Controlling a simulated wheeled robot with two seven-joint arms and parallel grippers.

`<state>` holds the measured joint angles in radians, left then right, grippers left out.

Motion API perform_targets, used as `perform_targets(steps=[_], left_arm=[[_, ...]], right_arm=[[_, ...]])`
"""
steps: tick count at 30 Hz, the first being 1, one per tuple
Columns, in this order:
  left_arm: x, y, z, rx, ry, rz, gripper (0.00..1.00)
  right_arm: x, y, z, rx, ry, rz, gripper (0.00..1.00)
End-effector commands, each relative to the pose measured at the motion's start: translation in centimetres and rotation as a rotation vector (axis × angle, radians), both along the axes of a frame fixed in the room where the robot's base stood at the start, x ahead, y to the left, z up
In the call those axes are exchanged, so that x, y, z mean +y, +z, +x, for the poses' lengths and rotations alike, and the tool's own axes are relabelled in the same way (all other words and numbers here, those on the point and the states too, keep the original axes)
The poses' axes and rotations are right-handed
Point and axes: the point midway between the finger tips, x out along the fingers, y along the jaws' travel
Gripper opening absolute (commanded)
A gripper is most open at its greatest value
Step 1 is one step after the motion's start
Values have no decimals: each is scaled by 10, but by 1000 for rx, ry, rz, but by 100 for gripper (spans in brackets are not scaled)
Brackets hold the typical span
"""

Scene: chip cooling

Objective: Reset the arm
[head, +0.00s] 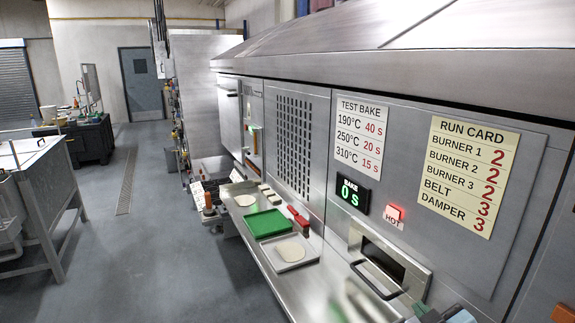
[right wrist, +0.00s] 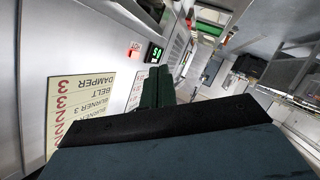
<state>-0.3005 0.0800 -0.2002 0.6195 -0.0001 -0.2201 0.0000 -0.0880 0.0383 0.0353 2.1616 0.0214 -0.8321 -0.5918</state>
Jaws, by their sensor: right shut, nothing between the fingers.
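My right gripper shows in the right wrist view (right wrist: 157,86), its dark green fingers shut together with nothing between them. In the head view only a small dark and teal part of it shows at the bottom edge, just below the handle of the oven drawer (head: 425,280). It is in front of the steel panel, apart from the counter items. My left gripper is not in view.
The steel counter holds a green tray (head: 263,222), a light tray (head: 273,262) with a pale flat disc (head: 291,251), and a red-handled tool (head: 298,216).

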Motion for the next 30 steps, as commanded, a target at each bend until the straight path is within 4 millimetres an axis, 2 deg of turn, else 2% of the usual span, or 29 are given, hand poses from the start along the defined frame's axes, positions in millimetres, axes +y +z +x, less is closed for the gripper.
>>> perform_targets(steps=[1,3,6,12,19,22,26,30], left_arm=[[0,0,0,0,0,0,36],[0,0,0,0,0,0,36],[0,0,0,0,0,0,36],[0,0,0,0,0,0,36],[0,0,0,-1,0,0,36],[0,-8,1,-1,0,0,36],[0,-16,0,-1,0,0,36],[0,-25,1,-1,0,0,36]], right_arm=[[8,-29,-30,121,-6,54,0],[16,-59,-67,271,-31,126,0],[25,-88,-114,446,-78,203,0],[35,-119,-192,703,-177,295,0],[42,-135,-269,935,-299,353,0],[43,-167,-257,931,-296,350,0],[44,-205,-252,944,-296,346,0],[45,-253,-249,960,-297,342,0]])
